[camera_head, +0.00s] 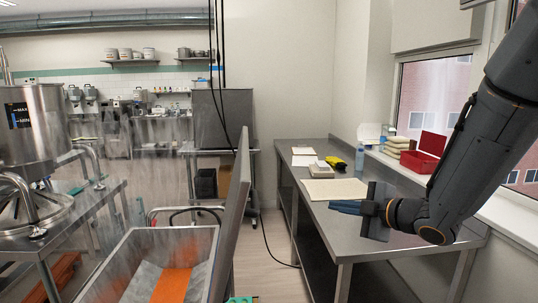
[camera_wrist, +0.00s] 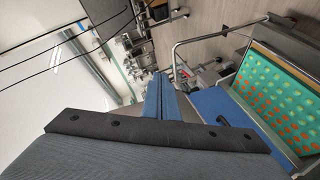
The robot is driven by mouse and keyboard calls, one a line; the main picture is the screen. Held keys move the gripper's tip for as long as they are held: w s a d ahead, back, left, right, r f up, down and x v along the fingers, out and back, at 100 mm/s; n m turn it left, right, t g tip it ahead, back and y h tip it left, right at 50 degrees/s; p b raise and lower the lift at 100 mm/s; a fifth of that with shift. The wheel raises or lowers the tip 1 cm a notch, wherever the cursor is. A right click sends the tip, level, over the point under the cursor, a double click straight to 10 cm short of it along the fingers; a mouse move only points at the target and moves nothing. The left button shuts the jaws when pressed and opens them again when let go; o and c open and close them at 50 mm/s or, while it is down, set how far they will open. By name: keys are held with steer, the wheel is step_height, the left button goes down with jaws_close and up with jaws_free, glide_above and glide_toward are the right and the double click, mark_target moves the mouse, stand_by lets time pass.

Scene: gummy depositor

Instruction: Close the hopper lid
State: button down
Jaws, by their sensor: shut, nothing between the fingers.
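The hopper (camera_head: 205,243) is a grey metal bin at the bottom of the head view, open at the top, with a strip of orange (camera_head: 172,284) inside. Its lid (camera_head: 237,215) is a flat metal panel standing nearly upright along the hopper's right side, tilted slightly right. My gripper (camera_head: 334,207) is to the right of the lid, apart from it, over the steel table in the picture. Its blue fingers are together and empty, pointing left. They also show in the wrist view (camera_wrist: 160,92). I cannot clearly make out the lid in the wrist view.
A steel kettle (camera_head: 30,125) stands at the left. The wrist view shows a teal tray (camera_wrist: 270,78) with orange and green dots.

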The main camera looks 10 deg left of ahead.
steer(key=s+a+r+n+g+y+p, duration=0.2)
steer(key=s+a+r+n+g+y, duration=0.3)
steer(key=s+r+n+g+y, duration=0.35)
steer(key=s+d+r+n+g+y+p, duration=0.1)
steer(key=s+r+n+g, duration=0.2)
steer(key=s+n+g, duration=0.15)
steer(key=s+d+r+n+g+y, duration=0.1)
steer(key=s+r+n+g, duration=0.15)
steer(key=s+n, duration=0.3)
steer(key=b+x, duration=0.5)
steer(key=x, duration=0.8)
steer(key=shift+s+a+b, duration=0.15)
steer(key=shift+s+b, duration=0.15)
steer(key=shift+s, duration=0.1)
steer(key=shift+r+m+g, duration=0.1)
steer(key=shift+m+g, duration=0.15)
